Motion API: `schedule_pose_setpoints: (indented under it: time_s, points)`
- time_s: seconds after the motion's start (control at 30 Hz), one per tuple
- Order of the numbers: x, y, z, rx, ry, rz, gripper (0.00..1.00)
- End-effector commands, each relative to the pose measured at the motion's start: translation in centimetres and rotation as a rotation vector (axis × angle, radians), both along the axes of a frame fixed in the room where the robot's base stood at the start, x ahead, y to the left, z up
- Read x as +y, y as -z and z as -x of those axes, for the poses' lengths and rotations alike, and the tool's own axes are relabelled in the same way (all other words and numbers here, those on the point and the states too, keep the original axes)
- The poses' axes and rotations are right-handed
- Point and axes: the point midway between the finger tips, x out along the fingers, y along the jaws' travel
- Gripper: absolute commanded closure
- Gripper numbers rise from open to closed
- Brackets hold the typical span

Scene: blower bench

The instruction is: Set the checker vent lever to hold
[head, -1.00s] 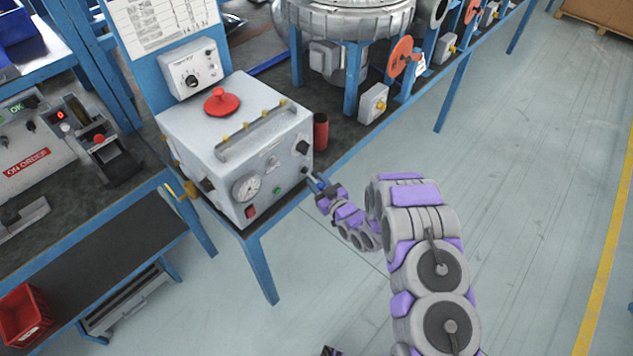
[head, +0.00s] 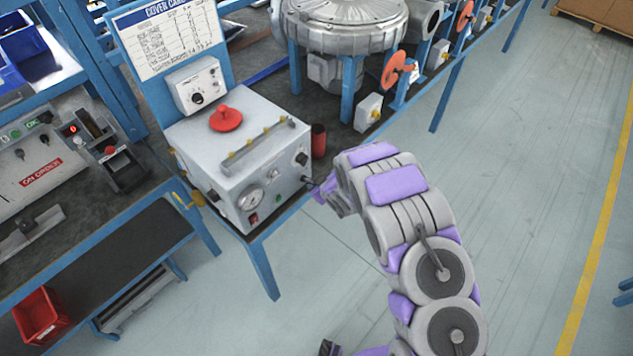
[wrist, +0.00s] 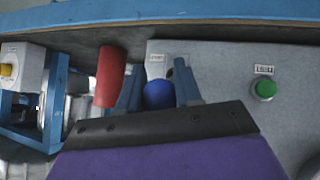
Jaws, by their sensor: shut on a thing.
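The knob appears to be the vent lever's end. A small label (wrist: 184,58) sits near it, too small to read. My arm hides part of the lever in the head view.
A red cylinder (head: 319,141) stands beside the checker; it is close to my fingers in the wrist view (wrist: 110,76). A green button (wrist: 265,89) is on the checker's face. A large metal blower (head: 345,25) stands behind. The floor at right is clear.

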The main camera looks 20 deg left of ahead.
Motion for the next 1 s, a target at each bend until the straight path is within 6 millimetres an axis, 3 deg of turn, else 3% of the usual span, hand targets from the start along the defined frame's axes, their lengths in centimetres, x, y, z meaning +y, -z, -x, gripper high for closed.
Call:
schedule_pose_setpoints:
  time_s: [0.6,0.63,0.87,1.0]
  points:
    - [0.54,-0.42,-0.16,0.011,-0.003,0.038,1.0]
    - [0.56,-0.43,-0.18,0.011,-0.003,0.038,0.63]
    - [0.45,-0.3,-0.17,0.013,-0.003,0.039,0.41]
    - [0.31,-0.28,-0.15,0.014,-0.002,0.039,0.41]
